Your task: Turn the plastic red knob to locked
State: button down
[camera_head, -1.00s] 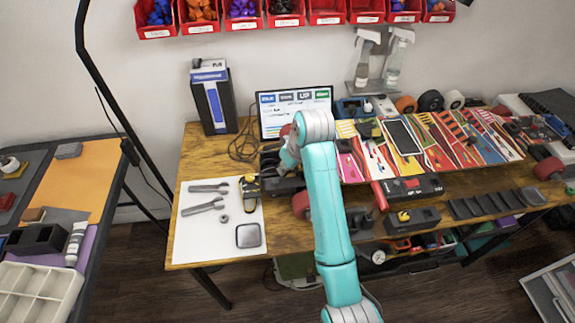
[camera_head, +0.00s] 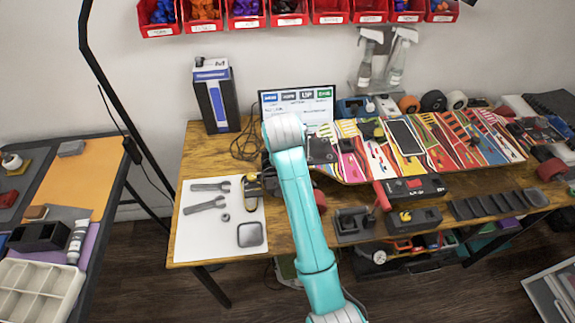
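I cannot tell for sure which thing is the plastic red knob, and its locked mark cannot be made out. A red wheel (camera_head: 320,200) shows partly beside my arm. My teal arm (camera_head: 300,205) reaches over the wooden table, left of the black box. My gripper is hidden behind the arm's grey upper joint, so its fingers do not show.
A colourful board (camera_head: 520,152) lies across the table with a phone-like device on it. A laptop (camera_head: 300,103) stands behind. A white sheet (camera_head: 196,243) with wrenches lies at the left. Grey and black holders (camera_head: 354,225) line the front edge. Bare wood (camera_head: 200,158) is free at the back left.

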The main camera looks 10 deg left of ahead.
jog(key=shift+m, duration=0.3)
jog(key=c, duration=1)
grip_release()
